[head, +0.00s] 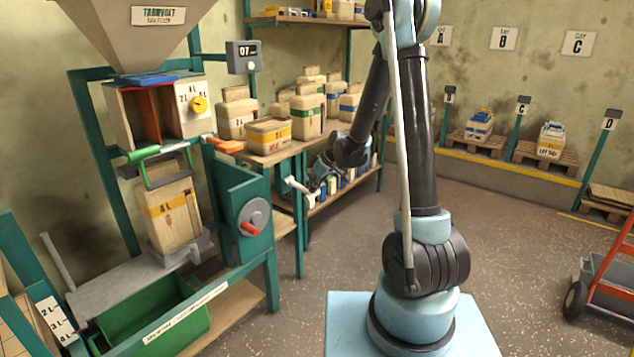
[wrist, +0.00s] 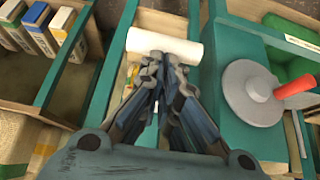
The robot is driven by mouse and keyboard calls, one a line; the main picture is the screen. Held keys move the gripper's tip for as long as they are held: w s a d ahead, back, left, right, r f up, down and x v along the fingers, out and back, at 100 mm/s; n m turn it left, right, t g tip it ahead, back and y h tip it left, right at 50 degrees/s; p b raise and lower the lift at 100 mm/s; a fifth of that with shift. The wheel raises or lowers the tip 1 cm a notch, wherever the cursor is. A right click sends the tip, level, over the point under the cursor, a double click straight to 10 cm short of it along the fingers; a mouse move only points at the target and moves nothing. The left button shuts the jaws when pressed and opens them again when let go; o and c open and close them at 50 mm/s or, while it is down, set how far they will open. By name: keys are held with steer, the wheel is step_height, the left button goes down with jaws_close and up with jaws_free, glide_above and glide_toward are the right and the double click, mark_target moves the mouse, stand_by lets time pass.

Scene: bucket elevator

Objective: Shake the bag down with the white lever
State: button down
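The white lever (head: 297,188) sticks out at the front of the shelf, right of the teal frame. In the wrist view its white cylindrical handle (wrist: 163,45) lies crosswise just beyond my fingertips. My gripper (head: 314,184) is at the lever, and in the wrist view its fingers (wrist: 164,62) are drawn together, tips at the handle's near edge. I cannot tell whether they touch it. The tan bag (head: 172,218) with a yellow band stands on a grey seat (head: 180,247) below the filling box (head: 135,118).
A red-handled crank disc (head: 254,216) on a teal panel is close to my gripper; it also shows in the wrist view (wrist: 253,92). A green bin (head: 170,315) is under the seat. Shelves of bags (head: 268,135) stand behind. A red cart (head: 605,280) stands right; the floor between is clear.

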steer(key=shift+s+d+f, duration=0.2)
steer(key=shift+d+f, duration=0.15)
steer(key=shift+f, duration=0.1)
steer(key=shift+a+f, duration=0.1)
steer(key=shift+f, duration=0.15)
steer(key=shift+r, duration=0.4)
step_height(320, 180, up, 3)
steer(key=shift+w+a+r, duration=0.1)
steer(key=shift+r, duration=0.05)
steer(key=s+d+f+v, duration=0.1)
steer(key=v, duration=0.8)
steer(key=shift+d+r, duration=0.25)
stand_by(0.4)
